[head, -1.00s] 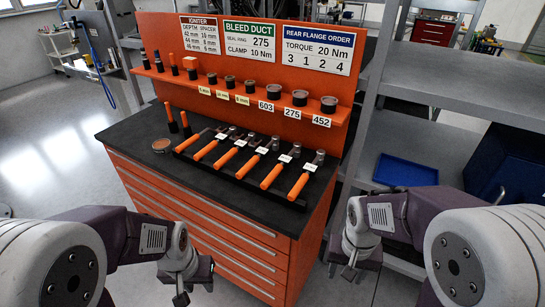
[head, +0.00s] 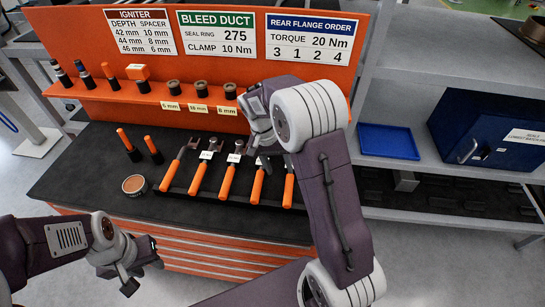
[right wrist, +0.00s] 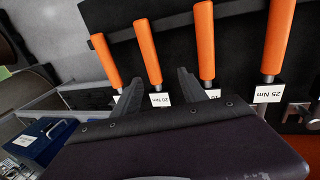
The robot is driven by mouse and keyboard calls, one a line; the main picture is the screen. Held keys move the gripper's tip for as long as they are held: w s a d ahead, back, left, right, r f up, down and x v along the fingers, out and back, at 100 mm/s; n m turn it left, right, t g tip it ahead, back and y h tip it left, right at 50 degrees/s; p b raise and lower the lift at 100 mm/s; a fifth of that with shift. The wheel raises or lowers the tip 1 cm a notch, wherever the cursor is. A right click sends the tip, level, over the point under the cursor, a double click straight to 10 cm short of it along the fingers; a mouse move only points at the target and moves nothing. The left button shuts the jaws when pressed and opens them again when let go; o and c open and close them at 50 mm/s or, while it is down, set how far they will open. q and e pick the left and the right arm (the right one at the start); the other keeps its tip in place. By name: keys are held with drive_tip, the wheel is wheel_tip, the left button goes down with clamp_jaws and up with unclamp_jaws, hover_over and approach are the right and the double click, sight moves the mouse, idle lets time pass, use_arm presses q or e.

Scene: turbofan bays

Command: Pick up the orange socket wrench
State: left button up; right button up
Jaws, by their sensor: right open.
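Several orange-handled wrenches (head: 199,180) lie side by side in a black rack on the workbench, with white labels near their heads. Their handles (right wrist: 150,50) also show in the right wrist view, where one label reads 25 Nm. I cannot tell which one is the socket wrench. Two more orange-handled tools (head: 124,140) stand left of the rack. My right gripper (right wrist: 160,88) is open, its fingers apart near the handles, with nothing visibly held. My own arm hides much of it and the rack's right end in the head view. My left gripper (head: 135,274) hangs before the bench, fingers unclear.
An orange shelf board (head: 190,103) with sockets and spacers rises behind the rack. A round tin (head: 134,185) sits on the bench top left of it. A blue tray (head: 388,141) and blue box (head: 478,128) stand on the grey shelving at right.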

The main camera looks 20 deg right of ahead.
sight(288, 183)
drive_tip(key=f, duration=0.1)
drive_tip(key=s+d+f, duration=0.1)
drive_tip(key=f+p, duration=0.1)
drive_tip(key=shift+s+d, duration=0.3)
drive_tip(key=shift+s, duration=0.1)
drive_tip(key=shift+w+f, duration=0.15)
drive_tip(key=shift+f, duration=0.15)
drive_tip(key=x, duration=0.1)
drive_tip(key=p+x, duration=0.1)
drive_tip(key=x, duration=0.3)
drive_tip(key=shift+s+d, duration=0.1)
drive_tip(key=shift+s, duration=0.2)
drive_tip(key=shift+w+f, duration=0.1)
use_arm(q)
drive_tip(key=r, duration=0.2)
drive_tip(key=s+d+r, duration=0.1)
drive_tip(key=shift+r, duration=0.1)
use_arm(e)
clamp_jaws()
